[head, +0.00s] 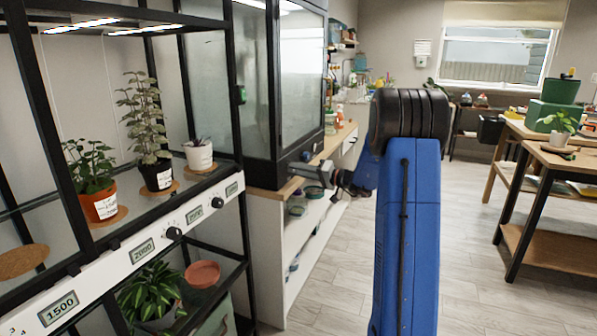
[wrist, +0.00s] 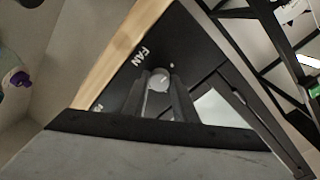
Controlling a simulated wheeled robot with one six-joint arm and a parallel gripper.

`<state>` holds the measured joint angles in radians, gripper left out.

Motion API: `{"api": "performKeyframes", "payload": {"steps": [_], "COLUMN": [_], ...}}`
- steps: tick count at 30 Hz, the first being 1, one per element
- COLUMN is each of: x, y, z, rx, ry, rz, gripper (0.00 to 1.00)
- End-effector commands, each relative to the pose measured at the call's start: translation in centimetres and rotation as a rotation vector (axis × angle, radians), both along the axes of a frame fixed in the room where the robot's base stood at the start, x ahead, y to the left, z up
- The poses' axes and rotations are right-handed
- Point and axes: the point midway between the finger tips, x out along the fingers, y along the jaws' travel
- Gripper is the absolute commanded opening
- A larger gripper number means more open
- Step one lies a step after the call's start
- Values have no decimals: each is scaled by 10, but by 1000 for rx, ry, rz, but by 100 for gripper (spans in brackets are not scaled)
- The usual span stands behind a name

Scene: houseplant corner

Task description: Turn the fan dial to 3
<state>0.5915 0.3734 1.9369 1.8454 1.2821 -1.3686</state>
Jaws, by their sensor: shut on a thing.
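The fan dial (wrist: 158,80) is a small round grey knob on a black panel, below the white word FAN (wrist: 142,54) in the wrist view. My gripper (wrist: 159,98) has one finger on each side of the dial and is shut on it. The number the dial points to cannot be read. In the head view my gripper (head: 306,170) reaches the black base strip of the glass cabinet (head: 257,100); the dial is not clearly visible there.
A plant rack (head: 130,248) with pots and other knobs stands at the left. Under the cabinet is a white shelf unit (head: 270,235) holding dishes. Wooden tables (head: 560,160) stand at the right. The floor (head: 475,270) between is clear.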

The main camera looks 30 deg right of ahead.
Motion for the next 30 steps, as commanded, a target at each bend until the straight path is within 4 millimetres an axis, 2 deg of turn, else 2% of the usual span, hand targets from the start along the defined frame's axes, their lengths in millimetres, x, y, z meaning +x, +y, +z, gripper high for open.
{"api": "performKeyframes", "payload": {"steps": [11, 30], "x": [0, 0], "y": [0, -1], "z": [0, 3], "rx": [97, 556], "ry": [76, 434], "rz": [-1, -2], "gripper": [3, 3]}}
